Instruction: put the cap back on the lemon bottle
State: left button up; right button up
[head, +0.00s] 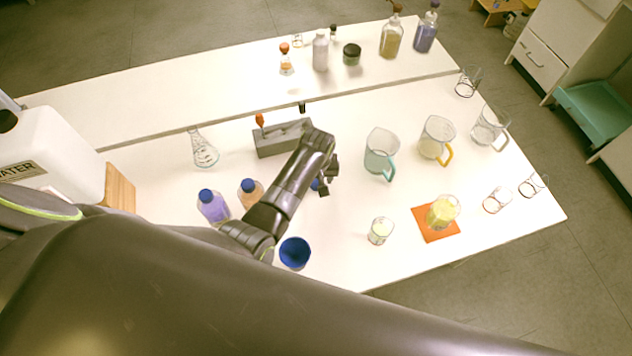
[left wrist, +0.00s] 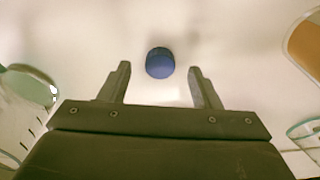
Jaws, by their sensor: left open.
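A small blue cap (head: 315,184) lies on the white table, partly hidden by my left gripper (head: 328,178) in the head view. In the left wrist view the cap (left wrist: 159,62) shows whole, centred between the two fingertips with a gap on each side. The left gripper is open and empty, pointing down at the cap. A purple bottle (head: 213,207) and an orange bottle (head: 250,194), both with blue caps, stand left of the arm. My right gripper is out of view.
A blue bowl (head: 295,253) stands near the front edge. A grey box (head: 283,139) and a flask (head: 204,152) are behind the gripper. Glass pitchers (head: 380,155) stand to the right, and a yellow-filled vessel (head: 442,212) stands on an orange mat (head: 432,234).

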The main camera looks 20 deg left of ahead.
aim_at(316, 183)
pick_arm(q)
jog(key=shift+w+f, duration=0.1)
jog(key=shift+f, duration=0.7)
jog(key=c, duration=1.1)
jog(key=shift+r, duration=0.15)
notch_tip(316, 183, up, 10)
jog(key=shift+f, duration=0.15)
